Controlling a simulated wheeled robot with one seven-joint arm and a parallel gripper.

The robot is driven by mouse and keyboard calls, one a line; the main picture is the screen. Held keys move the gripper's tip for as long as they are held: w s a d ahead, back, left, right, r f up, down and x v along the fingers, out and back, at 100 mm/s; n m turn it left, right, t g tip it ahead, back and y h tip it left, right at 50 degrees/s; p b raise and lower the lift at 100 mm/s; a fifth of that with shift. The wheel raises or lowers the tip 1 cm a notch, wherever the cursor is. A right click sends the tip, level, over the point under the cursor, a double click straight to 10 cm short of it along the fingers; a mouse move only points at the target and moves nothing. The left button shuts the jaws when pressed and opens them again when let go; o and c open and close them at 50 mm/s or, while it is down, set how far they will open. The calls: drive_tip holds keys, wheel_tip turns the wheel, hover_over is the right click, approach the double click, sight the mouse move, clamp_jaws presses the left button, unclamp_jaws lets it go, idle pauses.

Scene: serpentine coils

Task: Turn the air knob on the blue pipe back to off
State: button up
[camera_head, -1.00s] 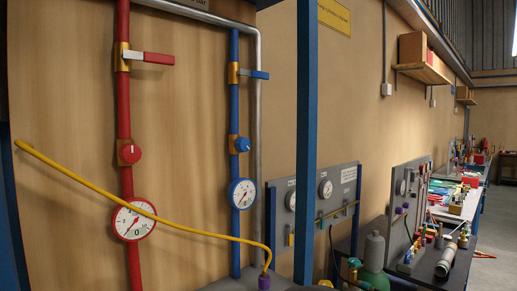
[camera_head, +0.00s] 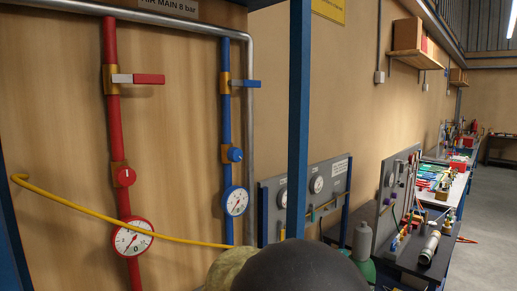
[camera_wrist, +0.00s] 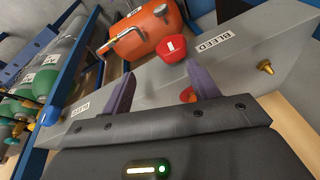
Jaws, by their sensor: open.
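The blue pipe (camera_head: 226,120) runs upright on the wooden panel in the head view. A small round blue knob (camera_head: 235,155) sits on its yellow bracket, above a blue-rimmed gauge (camera_head: 235,200). The knob's setting is too small to read. A blue lever (camera_head: 245,83) points right, higher on the pipe. My gripper (camera_wrist: 162,70) shows in the wrist view, with its two fingers apart and nothing between them.
A red pipe (camera_head: 112,140) with its red knob (camera_head: 125,176) and gauge stands left of the blue pipe. A yellow hose (camera_head: 90,211) crosses below. A blue post (camera_head: 299,120) stands to the right. The wrist view shows a red knob (camera_wrist: 173,48) and an orange tank (camera_wrist: 140,32).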

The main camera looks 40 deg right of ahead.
drive_tip(key=w+d+r+t+y, duration=0.2)
drive_tip(key=w+d+r+t, duration=0.1)
drive_tip(key=w+d+r, duration=0.6)
drive_tip(key=n+t+p, duration=0.3)
drive_tip(key=t, duration=0.9)
approach(238, 156)
drive_tip(key=shift+w+a+r+h, duration=0.15)
drive_tip(key=shift+w+a, duration=0.05)
drive_tip(key=shift+w, duration=0.35)
drive_tip(key=shift+w+a+r+h, duration=0.15)
drive_tip(key=shift+w, duration=0.35)
drive_tip(key=shift+d, duration=0.1)
drive_tip(key=w+p, duration=0.4)
drive_tip(key=shift+w+a+r, duration=0.1)
drive_tip(key=shift+w+a, duration=0.05)
drive_tip(key=shift+a, duration=0.15)
drive_tip(key=w, duration=0.1)
drive_tip(key=w+b, duration=0.2)
drive_tip(key=shift+a+f, duration=0.25)
drive_tip(key=shift+f, duration=0.15)
drive_tip(key=shift+w+r, duration=0.2)
drive_tip(key=shift+w, duration=0.45)
